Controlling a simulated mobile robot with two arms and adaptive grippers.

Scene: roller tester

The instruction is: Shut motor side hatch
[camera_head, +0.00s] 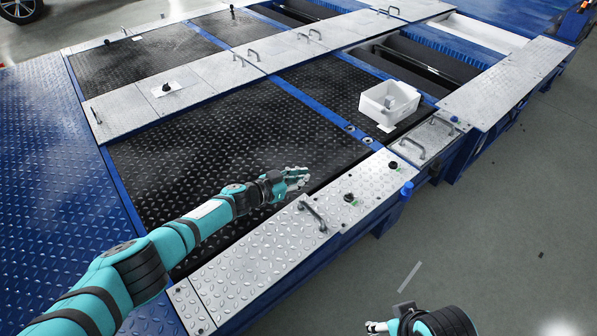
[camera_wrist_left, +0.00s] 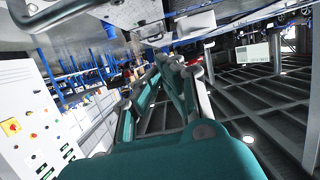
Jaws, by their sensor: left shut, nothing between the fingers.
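Silver diamond-plate hatches with bar handles line the roller tester. The near hatch (camera_head: 255,255) lies flat, with its handle (camera_head: 313,216) at its right end. A smaller hatch (camera_head: 425,143) with handles lies further right. No label shows which is the motor side hatch. My left gripper (camera_head: 302,178) is shut and empty, over the edge of the black plate just behind the near hatch's handle. Its fingers also show in the left wrist view (camera_wrist_left: 165,58), with a metal handle at the upper left (camera_wrist_left: 65,14). My right gripper (camera_head: 372,327) is partly in view at the bottom edge; its fingers are unclear.
A white bin (camera_head: 389,103) stands on the tester behind the small hatch. A dark open pit with a roller (camera_head: 425,65) lies at the upper right. The grey floor (camera_head: 500,240) at the right is mostly clear.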

